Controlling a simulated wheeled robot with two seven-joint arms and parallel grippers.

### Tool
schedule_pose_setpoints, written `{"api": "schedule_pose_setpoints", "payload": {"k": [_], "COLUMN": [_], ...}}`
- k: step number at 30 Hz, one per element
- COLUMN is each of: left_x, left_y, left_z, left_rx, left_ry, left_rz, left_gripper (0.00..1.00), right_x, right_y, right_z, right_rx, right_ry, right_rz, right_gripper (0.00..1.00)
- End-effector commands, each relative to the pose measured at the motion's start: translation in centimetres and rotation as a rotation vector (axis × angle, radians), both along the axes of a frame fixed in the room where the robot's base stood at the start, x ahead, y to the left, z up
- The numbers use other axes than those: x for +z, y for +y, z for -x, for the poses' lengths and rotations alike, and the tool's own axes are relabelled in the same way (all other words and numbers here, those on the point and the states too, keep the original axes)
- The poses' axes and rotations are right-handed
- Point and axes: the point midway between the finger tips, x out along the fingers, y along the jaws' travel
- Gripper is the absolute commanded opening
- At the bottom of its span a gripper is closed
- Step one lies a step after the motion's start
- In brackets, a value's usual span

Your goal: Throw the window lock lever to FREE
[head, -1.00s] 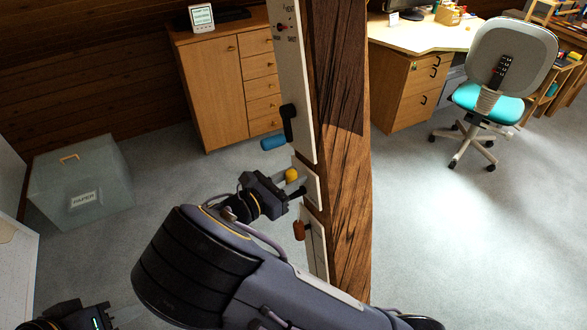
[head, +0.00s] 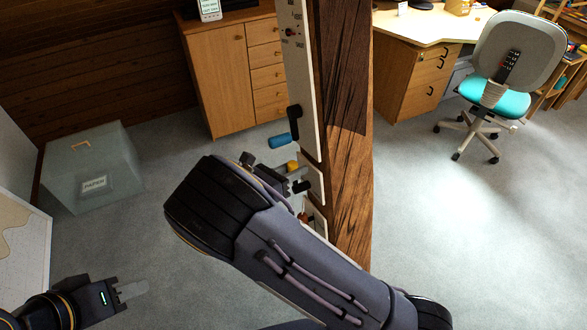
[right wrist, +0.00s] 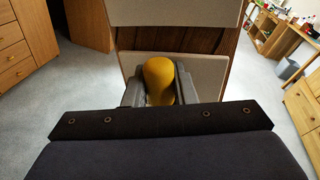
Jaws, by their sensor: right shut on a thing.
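My right gripper (head: 290,178) is at the timber post (head: 345,150), shut on a yellow knob (head: 293,165). The right wrist view shows the yellow knob (right wrist: 159,80) between the two grey fingers (right wrist: 157,90), in front of a pale plate (right wrist: 205,75). I cannot read a label there, so I cannot tell the lever's marked position. In the head view my forearm hides part of the post's lower plates. My left gripper (head: 130,290) is at the lower left, away from the post; its finger gap is unclear.
A blue-handled lever (head: 279,140) sits just above the yellow knob, and a brown-orange handle (head: 304,218) below it. A red switch (head: 292,32) is higher on the post. A paper box (head: 92,165) stands left. Open carpet lies right of the post.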

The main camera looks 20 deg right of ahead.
Motion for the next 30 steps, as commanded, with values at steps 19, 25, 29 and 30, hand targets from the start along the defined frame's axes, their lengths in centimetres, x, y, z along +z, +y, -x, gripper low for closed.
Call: {"api": "schedule_pose_setpoints", "payload": {"k": [19,25,29,30], "left_x": [-0.9,-1.6,-1.8,-1.9], "left_y": [0.0,0.0,0.0,0.0], "left_z": [0.0,0.0,0.0,0.0], "left_rx": [0.000,0.000,0.000,0.000], "left_ry": [0.000,0.000,0.000,0.000], "left_rz": [0.000,0.000,0.000,0.000], "left_gripper": [0.36,0.36,0.36,0.36], "right_x": [0.2,0.7,1.0,1.0], "right_y": [2.5,5.5,6.7,6.9], "right_z": [1.1,2.4,2.9,3.0], "right_rx": [0.005,0.004,0.002,0.002], "right_ry": [-0.001,-0.001,0.000,0.001], "right_rz": [-0.002,0.000,-0.001,0.000], "right_gripper": [0.32,0.32,0.32,0.32]}}
